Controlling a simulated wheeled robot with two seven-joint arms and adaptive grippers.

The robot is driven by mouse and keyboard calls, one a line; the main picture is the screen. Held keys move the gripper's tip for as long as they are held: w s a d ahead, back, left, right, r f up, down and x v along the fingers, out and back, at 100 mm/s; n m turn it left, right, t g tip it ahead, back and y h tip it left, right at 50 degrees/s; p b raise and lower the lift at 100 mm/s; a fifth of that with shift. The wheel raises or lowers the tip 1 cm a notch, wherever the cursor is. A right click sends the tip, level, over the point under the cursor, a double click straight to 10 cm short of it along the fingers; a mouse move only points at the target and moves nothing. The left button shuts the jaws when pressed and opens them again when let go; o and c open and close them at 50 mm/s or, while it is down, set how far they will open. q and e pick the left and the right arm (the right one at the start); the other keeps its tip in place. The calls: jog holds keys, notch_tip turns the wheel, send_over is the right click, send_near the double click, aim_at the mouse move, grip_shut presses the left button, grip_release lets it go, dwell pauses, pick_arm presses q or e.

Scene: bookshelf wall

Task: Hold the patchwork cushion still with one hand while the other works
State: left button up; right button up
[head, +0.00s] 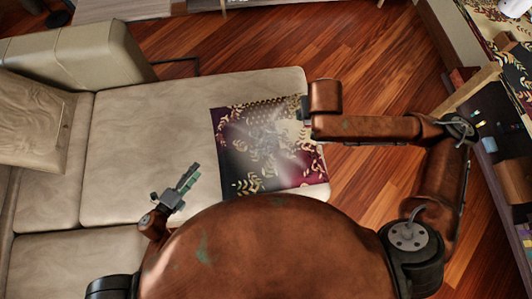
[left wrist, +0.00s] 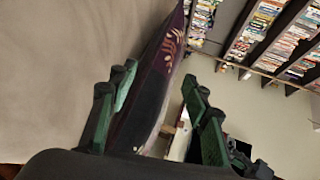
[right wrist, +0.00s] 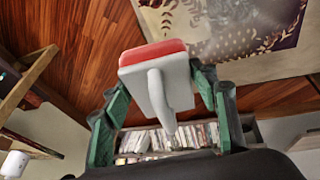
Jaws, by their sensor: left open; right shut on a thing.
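The patchwork cushion (head: 235,170), dark with gold leaf patterns and a maroon edge, lies flat near the sofa's right end. A pale hazy patch covers its middle. My left gripper (head: 192,171) is open and empty, left of the cushion and apart from it. In the left wrist view the cushion (left wrist: 152,85) shows ahead between the open fingers (left wrist: 160,76). My right gripper (right wrist: 158,88) is shut on a white tool with a red face (right wrist: 152,54), held by its curved white handle. In the head view my right arm hides this tool; the cushion (right wrist: 255,25) shows beyond it.
The beige sofa (head: 150,120) has bare seat around the cushion, with a backrest at the left. Wooden floor (head: 360,60) lies beyond its right end. A shelf unit with several items (head: 490,130) stands at the far right, behind my right arm.

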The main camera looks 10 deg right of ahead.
aim_at(223, 164)
pick_arm(q)
jog(key=s+d+f+m+g+h, duration=0.2)
jog(key=s+m, duration=0.1)
jog(key=shift+s+d+h, duration=0.2)
jog(key=shift+d+h, duration=0.1)
jog(key=shift+d, duration=0.1)
jog(key=b+x, duration=0.2)
jog(key=x, duration=0.9)
jog(key=shift+w+d+f+b, duration=0.15)
jog(key=shift+d+f+b, duration=0.1)
jog(key=shift+d+b, duration=0.15)
pick_arm(e)
notch_tip(223, 164, down, 4)
jog(key=shift+w, duration=0.1)
pick_arm(q)
jog(key=shift+c, duration=0.4)
jog(key=shift+a, duration=0.1)
grip_shut()
dwell(0.5)
